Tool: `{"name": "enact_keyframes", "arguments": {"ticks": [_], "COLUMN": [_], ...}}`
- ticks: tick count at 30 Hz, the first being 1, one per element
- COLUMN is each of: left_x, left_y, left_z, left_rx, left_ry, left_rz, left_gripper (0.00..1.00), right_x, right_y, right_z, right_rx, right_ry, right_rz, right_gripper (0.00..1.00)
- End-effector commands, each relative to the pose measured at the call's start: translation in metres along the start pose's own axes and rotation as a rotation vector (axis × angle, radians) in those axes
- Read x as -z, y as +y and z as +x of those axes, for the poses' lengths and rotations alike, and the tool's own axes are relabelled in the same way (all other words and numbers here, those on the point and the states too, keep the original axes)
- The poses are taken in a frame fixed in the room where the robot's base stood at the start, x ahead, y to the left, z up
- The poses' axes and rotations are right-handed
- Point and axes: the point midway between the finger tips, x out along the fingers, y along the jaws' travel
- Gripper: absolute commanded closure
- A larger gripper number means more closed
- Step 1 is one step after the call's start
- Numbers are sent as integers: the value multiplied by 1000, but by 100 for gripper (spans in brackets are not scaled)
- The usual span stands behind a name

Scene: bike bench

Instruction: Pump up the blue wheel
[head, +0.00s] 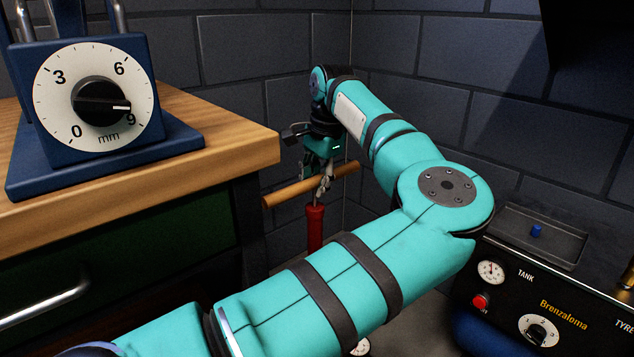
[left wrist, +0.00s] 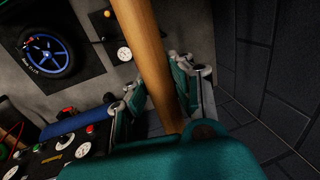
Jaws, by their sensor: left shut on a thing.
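The pump has a wooden crossbar handle (head: 283,193) and a red upper part (head: 315,228) below it. In the head view it stands in the gap right of the workbench. My left gripper (head: 324,178) points down and is shut on the middle of the handle. In the left wrist view the handle (left wrist: 149,50) runs between the fingers of my left gripper (left wrist: 165,95). The blue wheel (left wrist: 70,55) lies on a dark mat on the floor at the upper left of that view. The head view does not show the wheel. My right gripper is not in view.
A workbench (head: 222,135) carries a blue stand with a mm dial (head: 97,97) at left. A compressor (head: 510,310) with gauges, a red button and a tray holding a small blue cap (head: 536,230) stands at right. Dark block walls close off the corner behind the pump.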

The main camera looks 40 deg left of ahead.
Motion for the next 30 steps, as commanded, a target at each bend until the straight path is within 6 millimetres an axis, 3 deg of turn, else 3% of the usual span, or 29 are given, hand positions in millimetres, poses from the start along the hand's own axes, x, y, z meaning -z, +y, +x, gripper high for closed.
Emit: {"name": "enact_keyframes", "arguments": {"ticks": [3, 11, 21, 25, 30], "left_x": [0, 0, 0, 0, 0], "left_y": [0, -1, -14, -20, -25], "left_z": [0, -3, -66, -96, -116], "left_rx": [1, 2, 6, 7, 8], "left_ry": [0, 0, 2, 3, 4], "left_rz": [0, 0, 1, 0, -1], "left_gripper": [100, 100, 100, 100, 100], "right_x": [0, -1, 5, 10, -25], "right_y": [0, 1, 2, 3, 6], "right_z": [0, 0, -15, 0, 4], "right_rx": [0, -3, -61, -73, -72], "right_ry": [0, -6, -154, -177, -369], "right_rz": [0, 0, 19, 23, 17], "right_gripper": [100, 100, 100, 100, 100]}}
